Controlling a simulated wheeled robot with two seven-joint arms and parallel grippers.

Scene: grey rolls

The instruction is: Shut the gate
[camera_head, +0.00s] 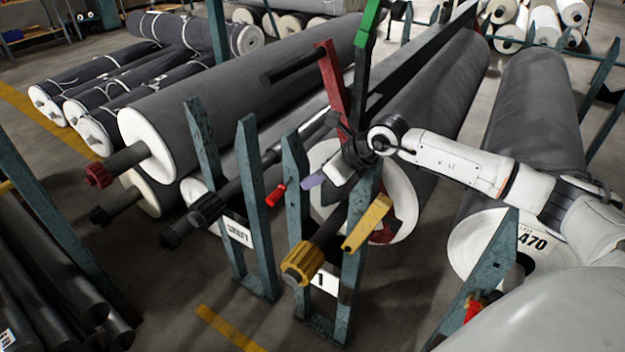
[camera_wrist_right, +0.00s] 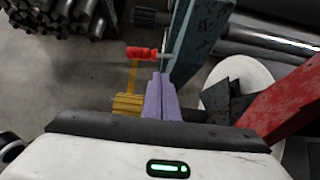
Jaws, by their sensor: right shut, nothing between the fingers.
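The teal cradle posts (camera_head: 297,185) stand on both sides of a roll's shaft, which ends in a yellow hub (camera_head: 302,263). A yellow flap (camera_head: 367,222), which looks like the gate, sits tilted at the right post, its far end raised. A red handle (camera_head: 275,195) sticks out by the left post; it also shows in the wrist view (camera_wrist_right: 141,53). My right gripper (camera_head: 314,180) has purple fingertips pressed together, empty, above the shaft and between the posts. In the wrist view the fingertips (camera_wrist_right: 161,98) point toward the red handle, apparently apart from it. My left gripper is out of view.
A red upright arm (camera_head: 331,80) and a green-topped post (camera_head: 368,25) stand just behind my right gripper. Large grey rolls (camera_head: 240,85) lie to the left, and another (camera_head: 535,110) to the right. Dark tubes (camera_head: 60,300) fill a rack at lower left.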

